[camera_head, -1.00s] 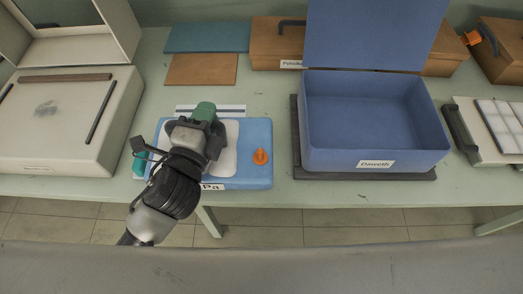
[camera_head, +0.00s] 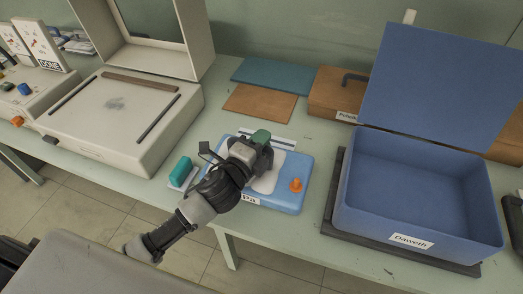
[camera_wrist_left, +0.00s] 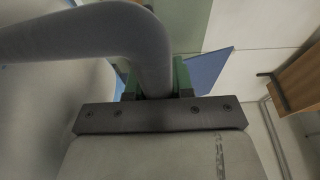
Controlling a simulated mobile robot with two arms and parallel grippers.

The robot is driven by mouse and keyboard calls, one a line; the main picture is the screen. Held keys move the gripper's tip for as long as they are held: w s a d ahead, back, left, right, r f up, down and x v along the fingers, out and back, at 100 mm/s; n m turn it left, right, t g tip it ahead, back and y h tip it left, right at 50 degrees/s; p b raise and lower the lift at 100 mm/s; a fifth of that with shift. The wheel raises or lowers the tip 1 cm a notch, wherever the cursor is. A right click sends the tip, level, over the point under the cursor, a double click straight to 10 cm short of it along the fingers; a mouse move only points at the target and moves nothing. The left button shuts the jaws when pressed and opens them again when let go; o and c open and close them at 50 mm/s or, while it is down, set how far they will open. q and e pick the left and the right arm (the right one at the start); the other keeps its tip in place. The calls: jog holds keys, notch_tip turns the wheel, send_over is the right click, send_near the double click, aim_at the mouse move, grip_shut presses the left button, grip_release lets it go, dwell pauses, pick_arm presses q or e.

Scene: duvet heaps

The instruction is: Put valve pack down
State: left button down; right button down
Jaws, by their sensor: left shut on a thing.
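My left gripper (camera_head: 255,150) is shut on a green thing (camera_head: 261,136), apparently the valve pack, over the back of a blue tray-like block (camera_head: 290,203). The gripper hides most of it, and I cannot tell whether it touches the block. A whitish patch (camera_head: 266,182) and an orange knob (camera_head: 296,185) are on the block. Its front label is partly hidden by my wrist. My right gripper is not in view.
An open blue box labelled Daweth (camera_head: 410,242) stands on a dark mat at right. A teal block (camera_head: 181,170) lies left of my wrist. A beige lidded case (camera_head: 125,120) is at left. Flat teal (camera_head: 285,76) and brown (camera_head: 258,103) boards lie behind.

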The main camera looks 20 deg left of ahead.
pick_arm(q)
jog(key=shift+w+a+f, duration=0.25)
jog(key=shift+w+f, duration=0.15)
jog(key=shift+w, duration=0.15)
jog(key=shift+f+b, duration=0.35)
jog(key=shift+f, duration=1.55)
jog(key=shift+f, duration=0.15)
jog(key=c, duration=1)
grip_release()
